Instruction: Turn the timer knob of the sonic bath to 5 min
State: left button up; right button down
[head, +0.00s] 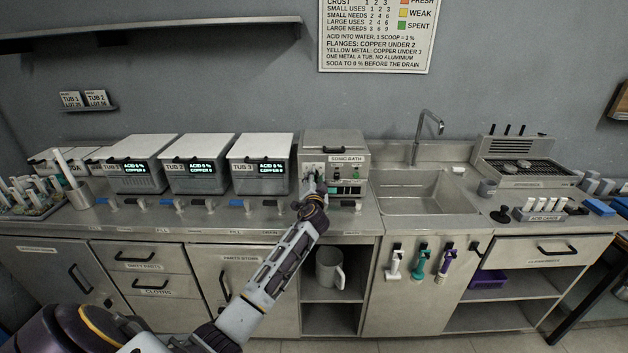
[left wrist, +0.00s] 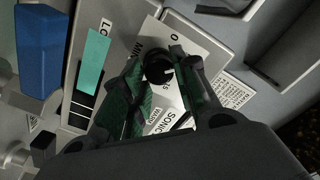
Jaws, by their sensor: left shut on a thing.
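The sonic bath (head: 334,142) is a grey metal box with a labelled front, standing on the counter left of the sink. Its round black timer knob (left wrist: 158,70) shows in the left wrist view on a white dial plate marked 0 and MIN; another number by it is partly hidden. My left gripper (head: 314,186) is at the left part of the bath's front. In the left wrist view its green-padded fingers (left wrist: 156,76) sit on either side of the knob, shut on it. I cannot read the knob's setting. My right gripper is out of view.
Tub 3 (head: 262,150) stands close left of the bath, with more tubs beyond. The sink (head: 425,192) lies to the right. A teal strip (left wrist: 92,63) shows beside the dial.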

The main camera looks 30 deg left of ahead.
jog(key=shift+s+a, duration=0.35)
pick_arm(q)
jog(key=o, duration=0.7)
jog(key=shift+c, duration=0.2)
jog(key=o, duration=0.3)
jog(key=shift+o, duration=0.2)
jog(key=v, duration=1.2)
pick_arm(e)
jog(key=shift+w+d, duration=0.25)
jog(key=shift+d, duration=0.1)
pick_arm(q)
jog(key=shift+s, duration=0.1)
